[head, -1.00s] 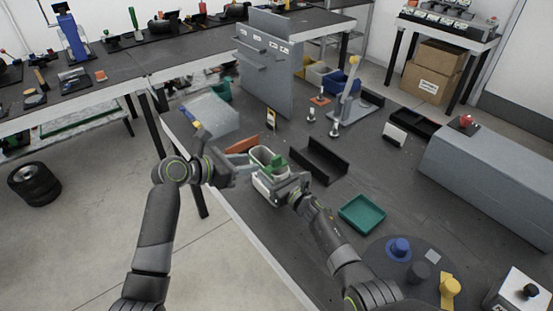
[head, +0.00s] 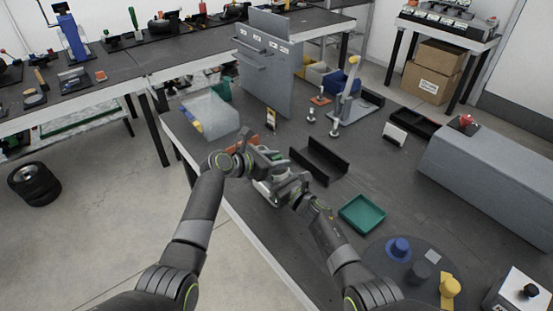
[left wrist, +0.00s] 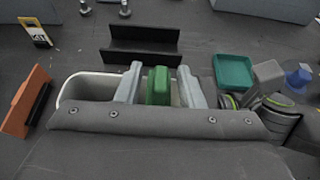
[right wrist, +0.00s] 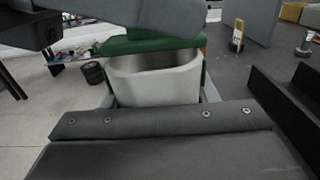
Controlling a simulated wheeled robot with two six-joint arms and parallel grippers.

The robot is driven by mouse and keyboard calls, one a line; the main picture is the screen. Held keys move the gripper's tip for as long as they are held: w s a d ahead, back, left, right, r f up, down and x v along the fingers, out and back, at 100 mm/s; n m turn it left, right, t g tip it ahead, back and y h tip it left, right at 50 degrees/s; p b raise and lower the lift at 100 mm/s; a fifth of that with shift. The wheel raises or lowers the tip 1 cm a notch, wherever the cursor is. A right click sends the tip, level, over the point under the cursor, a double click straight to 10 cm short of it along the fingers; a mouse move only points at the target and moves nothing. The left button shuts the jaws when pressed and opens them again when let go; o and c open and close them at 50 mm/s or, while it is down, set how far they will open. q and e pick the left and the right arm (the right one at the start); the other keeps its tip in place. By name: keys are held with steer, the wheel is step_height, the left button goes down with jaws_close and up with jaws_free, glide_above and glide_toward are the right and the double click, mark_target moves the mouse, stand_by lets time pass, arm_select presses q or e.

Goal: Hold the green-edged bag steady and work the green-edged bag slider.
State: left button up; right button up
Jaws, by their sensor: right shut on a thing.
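The green-edged bag is a white, open-topped pouch with a green edge. It shows in the right wrist view (right wrist: 155,82) and left wrist view (left wrist: 80,90); in the head view my grippers mostly hide it. My right gripper (head: 278,186) is shut on the bag, with a finger at each side in the right wrist view. The green slider (left wrist: 158,86) sits across the bag's top. My left gripper (left wrist: 160,88) is over it, one finger on each side, with narrow gaps showing, so it looks open around the slider.
A black angled holder (head: 320,160) stands just right of the bag. A green tray (head: 362,213) lies nearer on the right. An orange block (left wrist: 24,100) lies left of the bag. A grey cabinet (head: 268,70) stands behind. Dark tabletop is free around the tray.

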arm_select(q)
steer(key=shift+c, duration=0.2)
jaws_close()
steer(key=shift+w, duration=0.1)
steer(key=shift+w+a, duration=0.8)
steer(key=shift+w, duration=0.3)
steer(key=shift+w+a, duration=0.8)
steer(key=shift+w, duration=0.3)
steer(key=shift+w+a, duration=0.8)
steer(key=shift+w, duration=0.3)
steer(key=shift+o, duration=0.2)
jaws_free()
